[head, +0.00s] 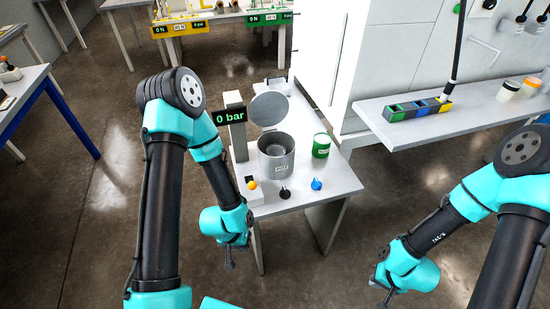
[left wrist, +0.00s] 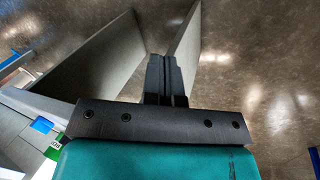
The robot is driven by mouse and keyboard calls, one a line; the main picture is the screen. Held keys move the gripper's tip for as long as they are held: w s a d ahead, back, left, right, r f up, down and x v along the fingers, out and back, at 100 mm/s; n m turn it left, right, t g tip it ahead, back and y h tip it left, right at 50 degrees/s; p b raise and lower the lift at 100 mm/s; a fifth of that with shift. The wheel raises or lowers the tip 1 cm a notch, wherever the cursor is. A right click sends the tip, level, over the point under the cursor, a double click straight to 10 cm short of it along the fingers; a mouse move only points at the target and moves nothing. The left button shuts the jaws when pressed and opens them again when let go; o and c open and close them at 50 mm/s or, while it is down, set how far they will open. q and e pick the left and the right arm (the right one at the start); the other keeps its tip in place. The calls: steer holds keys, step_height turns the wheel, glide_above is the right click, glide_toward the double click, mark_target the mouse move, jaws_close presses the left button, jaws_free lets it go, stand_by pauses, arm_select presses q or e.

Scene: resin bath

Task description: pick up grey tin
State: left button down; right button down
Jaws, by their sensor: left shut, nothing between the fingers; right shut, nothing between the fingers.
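A grey cylindrical pot (head: 264,166) with a label stands on the white table, its round lid (head: 268,108) raised behind it. A smaller grey round thing (head: 276,149) shows inside the pot; it may be the grey tin, but its lower part is hidden by the pot wall. My left gripper (head: 229,264) is shut and empty, pointing down in front of the table's left front edge, below and left of the pot. In the left wrist view its shut fingers (left wrist: 165,75) have nothing between them. My right gripper (head: 386,297) is shut and empty, low at the right, away from the table.
A green tin (head: 321,146) stands right of the pot. A "0 bar" display (head: 230,116) on a post is at its left. An orange button (head: 252,185), a black knob (head: 285,192) and a blue knob (head: 316,184) line the table front. A shelf (head: 450,115) is at right.

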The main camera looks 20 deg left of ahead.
stand_by(0.3)
arm_select(q)
steer(key=shift+c, duration=1.1)
jaws_free()
